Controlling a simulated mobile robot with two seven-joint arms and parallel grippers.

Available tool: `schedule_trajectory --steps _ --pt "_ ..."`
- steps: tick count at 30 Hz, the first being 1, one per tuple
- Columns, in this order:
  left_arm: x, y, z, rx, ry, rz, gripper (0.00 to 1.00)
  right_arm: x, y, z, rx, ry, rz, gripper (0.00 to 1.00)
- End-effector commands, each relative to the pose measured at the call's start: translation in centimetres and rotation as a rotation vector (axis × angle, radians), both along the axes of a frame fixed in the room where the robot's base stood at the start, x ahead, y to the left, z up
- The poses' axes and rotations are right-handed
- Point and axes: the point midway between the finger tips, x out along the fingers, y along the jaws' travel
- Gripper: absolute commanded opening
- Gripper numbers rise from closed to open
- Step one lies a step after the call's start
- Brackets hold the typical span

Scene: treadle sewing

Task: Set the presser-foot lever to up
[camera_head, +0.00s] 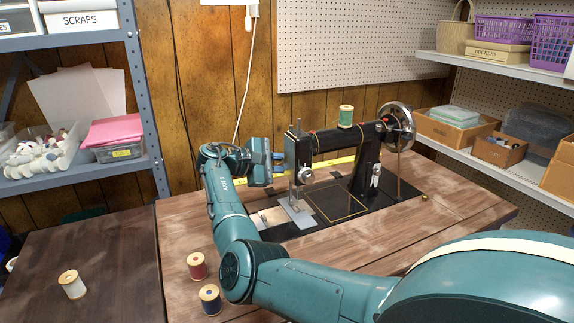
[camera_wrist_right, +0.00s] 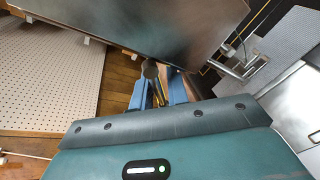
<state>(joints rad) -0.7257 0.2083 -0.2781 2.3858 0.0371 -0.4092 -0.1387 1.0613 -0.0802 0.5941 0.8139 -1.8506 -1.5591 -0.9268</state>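The black sewing machine (camera_head: 338,140) stands on the wooden table, its head end at the left. My right gripper (camera_head: 277,157) is just left of and behind that head. In the right wrist view its two blue fingers (camera_wrist_right: 159,90) are apart. A small dark lever-like piece with a rounded end (camera_wrist_right: 150,69) shows at the gap between them, below the machine's dark body (camera_wrist_right: 160,25). It may be the presser-foot lever; I cannot tell its setting or whether a finger touches it. The presser-foot area (camera_wrist_right: 243,66) is at the right. My left gripper is out of view.
A green spool (camera_head: 346,115) stands on the machine's arm, with the handwheel (camera_head: 397,125) at its right. Red (camera_head: 197,266) and blue (camera_head: 210,299) spools stand near my right arm. A pale spool (camera_head: 72,284) is on the left table. Shelves flank both sides.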

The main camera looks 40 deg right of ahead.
Motion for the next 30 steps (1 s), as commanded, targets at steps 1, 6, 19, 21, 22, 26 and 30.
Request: schedule_trajectory --steps 1,6,19,21,22,26,30 --pt "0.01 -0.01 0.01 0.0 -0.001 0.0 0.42 -0.02 -0.04 0.0 0.0 0.0 0.0 0.16" --pt "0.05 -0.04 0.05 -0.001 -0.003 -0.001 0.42 0.0 -0.01 0.01 0.0 0.0 0.0 0.15" --pt "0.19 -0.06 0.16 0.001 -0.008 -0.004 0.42 0.0 0.01 0.03 0.0 -0.001 0.0 0.0" --pt "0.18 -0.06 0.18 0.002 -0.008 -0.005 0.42 0.01 0.02 0.04 -0.001 -0.005 -0.001 0.0" --pt "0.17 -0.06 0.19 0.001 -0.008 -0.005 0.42 0.02 0.01 0.06 -0.002 -0.007 -0.001 0.0" --pt "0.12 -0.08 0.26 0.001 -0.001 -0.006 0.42 0.09 -0.01 0.17 -0.012 -0.034 -0.001 0.0" --pt "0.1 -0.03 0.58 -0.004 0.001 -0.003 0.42 0.24 -0.1 0.42 -0.033 -0.096 0.0 0.0"
